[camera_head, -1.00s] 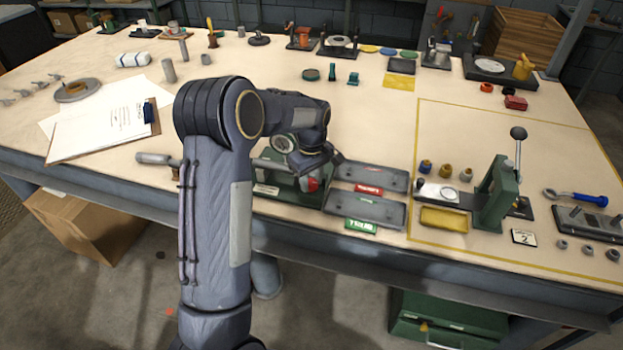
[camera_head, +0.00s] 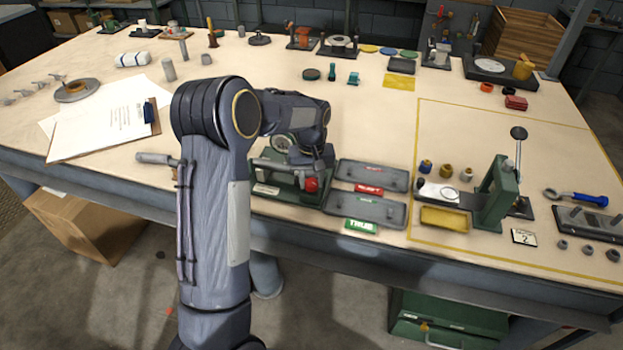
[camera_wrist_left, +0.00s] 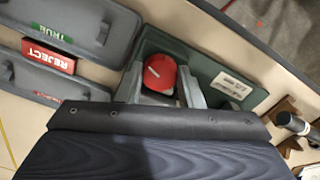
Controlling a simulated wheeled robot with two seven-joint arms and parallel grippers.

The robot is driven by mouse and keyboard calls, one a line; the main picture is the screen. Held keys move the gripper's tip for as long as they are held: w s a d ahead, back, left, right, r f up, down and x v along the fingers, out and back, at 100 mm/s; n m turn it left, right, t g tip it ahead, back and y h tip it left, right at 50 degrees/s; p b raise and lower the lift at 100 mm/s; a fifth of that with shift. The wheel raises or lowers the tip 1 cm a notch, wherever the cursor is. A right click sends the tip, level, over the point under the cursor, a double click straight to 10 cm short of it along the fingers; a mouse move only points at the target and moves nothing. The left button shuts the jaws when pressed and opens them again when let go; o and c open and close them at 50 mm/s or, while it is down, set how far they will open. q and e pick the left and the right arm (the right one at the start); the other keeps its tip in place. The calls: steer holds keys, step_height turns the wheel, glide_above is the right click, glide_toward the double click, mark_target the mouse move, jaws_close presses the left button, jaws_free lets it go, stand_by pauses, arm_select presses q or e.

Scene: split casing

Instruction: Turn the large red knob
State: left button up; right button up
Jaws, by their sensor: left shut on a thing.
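The large red knob (camera_head: 311,184) sits on the front right of a green fixture (camera_head: 285,192) near the table's front edge. In the left wrist view the red knob (camera_wrist_left: 166,74) has a short white mark on its face. My left gripper (camera_wrist_left: 163,92) is shut on the knob, with a grey finger on each side of it. In the head view my left gripper (camera_head: 313,170) reaches down over the fixture from above, and my arm hides part of the fixture. My right gripper does not show.
Two grey trays lie right of the fixture, with a red REJECT label (camera_head: 368,189) and a green TRUE label (camera_head: 361,226). A green lever press (camera_head: 494,195) stands farther right. A clipboard (camera_head: 105,130) lies left. The table's middle is fairly clear.

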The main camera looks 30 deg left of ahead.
mark_target(311, 182)
arm_select(q)
steer(key=shift+m, duration=1.2)
steer(key=o, duration=0.7)
step_height(311, 182, up, 7)
steer(key=shift+r, duration=0.45)
